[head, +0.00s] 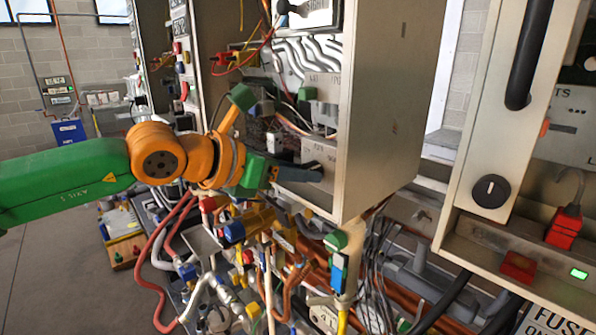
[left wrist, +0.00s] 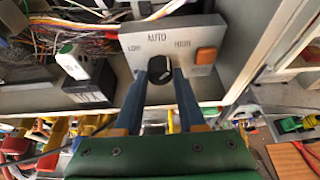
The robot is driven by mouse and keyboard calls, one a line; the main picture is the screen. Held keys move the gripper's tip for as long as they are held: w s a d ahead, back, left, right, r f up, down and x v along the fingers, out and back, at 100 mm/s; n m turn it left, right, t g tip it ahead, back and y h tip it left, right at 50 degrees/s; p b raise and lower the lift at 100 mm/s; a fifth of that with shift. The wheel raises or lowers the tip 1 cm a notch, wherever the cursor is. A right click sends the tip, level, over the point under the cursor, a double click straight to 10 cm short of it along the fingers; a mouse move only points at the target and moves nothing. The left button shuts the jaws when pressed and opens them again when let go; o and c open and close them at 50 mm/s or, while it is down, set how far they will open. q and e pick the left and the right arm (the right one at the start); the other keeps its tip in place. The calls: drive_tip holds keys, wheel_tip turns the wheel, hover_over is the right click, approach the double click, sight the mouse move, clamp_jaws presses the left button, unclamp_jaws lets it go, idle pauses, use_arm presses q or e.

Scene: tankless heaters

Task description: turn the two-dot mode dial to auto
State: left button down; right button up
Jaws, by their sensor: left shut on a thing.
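A grey panel (left wrist: 203,42) in the left wrist view carries a black mode dial (left wrist: 160,68), with LOW at its left, AUTO above and HIGH at its right. I cannot make out its pointer clearly, nor any dots. My left gripper (left wrist: 161,80) is shut on the dial, one blue finger at each side. In the head view the left gripper (head: 300,173) reaches the panel (head: 321,156) from the left, inside the open cabinet, and hides the dial. My right gripper is in neither view.
An orange button (left wrist: 206,56) sits right of the dial. The cabinet's side wall (head: 385,110) stands right of the gripper. Wires and pipes (head: 290,255) crowd the space below. Another cabinet with a black knob (head: 491,191) stands at the right.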

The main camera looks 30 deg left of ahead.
use_arm(q)
drive_tip(key=n+h+p, duration=0.1)
drive_tip(key=n+h, duration=0.1)
drive_tip(key=n, duration=0.1)
drive_tip(key=shift+a+g, duration=0.15)
drive_tip(key=shift+g, duration=0.15)
drive_tip(key=shift+w+a+n+h+p, duration=0.1)
drive_tip(key=shift+n+h+p, duration=0.5)
drive_tip(key=shift+n+h, duration=0.6)
drive_tip(key=shift+n, duration=0.4)
drive_tip(key=shift+c, duration=2.4)
unclamp_jaws()
drive_tip(key=shift+w+f, duration=0.1)
drive_tip(key=b+v, duration=0.4)
drive_tip(key=v, duration=0.2)
drive_tip(key=shift+f, duration=0.1)
drive_tip(key=shift+s+a+r, duration=0.25)
drive_tip(key=shift+s+r, duration=0.05)
drive_tip(key=shift+s, duration=0.15)
